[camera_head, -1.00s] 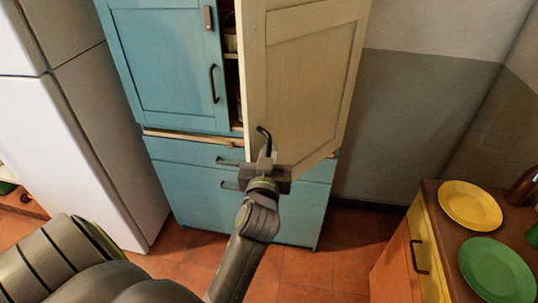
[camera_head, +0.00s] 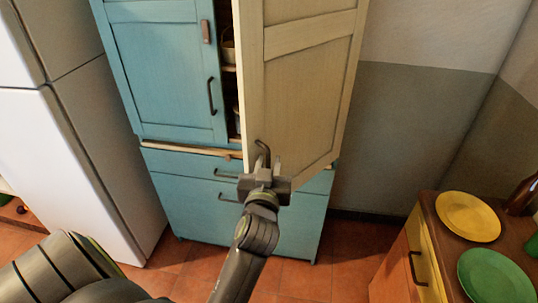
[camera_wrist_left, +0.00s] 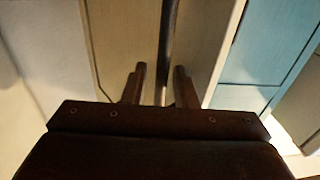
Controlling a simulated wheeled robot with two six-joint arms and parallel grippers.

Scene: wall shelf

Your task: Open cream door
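The cream door (camera_head: 300,90) of the tall blue cabinet stands ajar, swung out towards me, with a dark gap on its left side. Its dark bar handle (camera_head: 262,147) is near the lower left corner of the door. My left gripper (camera_head: 266,165) is at the lower end of this handle. In the left wrist view, the two fingers (camera_wrist_left: 159,84) are spread, with the handle (camera_wrist_left: 168,35) running between them and space on both sides. The cream door (camera_wrist_left: 125,40) fills the background there. My right gripper is not in view.
A closed blue door (camera_head: 165,70) and blue drawers (camera_head: 190,205) belong to the same cabinet. A white fridge (camera_head: 85,150) stands at left. A counter at right holds a yellow plate (camera_head: 468,216) and a green plate (camera_head: 496,277). Tiled floor (camera_head: 345,255) between is clear.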

